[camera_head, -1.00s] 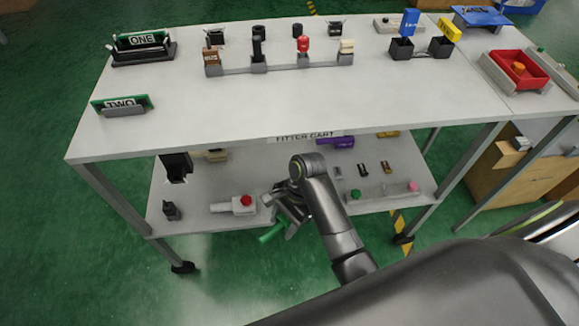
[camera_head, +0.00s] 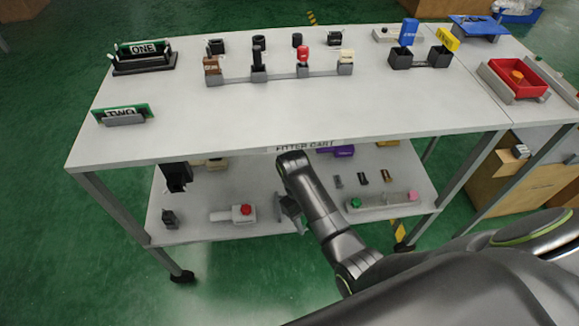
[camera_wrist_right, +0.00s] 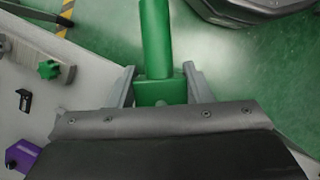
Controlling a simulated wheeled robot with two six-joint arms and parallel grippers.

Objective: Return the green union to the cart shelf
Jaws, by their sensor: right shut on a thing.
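The green union shows in the right wrist view (camera_wrist_right: 157,45) as a green cylinder with a wider block at its base. My right gripper (camera_wrist_right: 160,88) is shut on that block, with a grey finger on each side. In the head view my right gripper (camera_head: 291,212) is at the front edge of the cart's lower shelf (camera_head: 235,185), and my own arm hides much of it. In the wrist view the union's cylinder is over the green floor, with the shelf to the left. My left gripper is not in view.
A white fixture with a red knob (camera_head: 242,212) stands left of the gripper. A grey bar with green and pink knobs (camera_head: 382,203) lies to the right. A purple part (camera_head: 343,151) is behind. The cart's top (camera_head: 230,120) overhangs the shelf.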

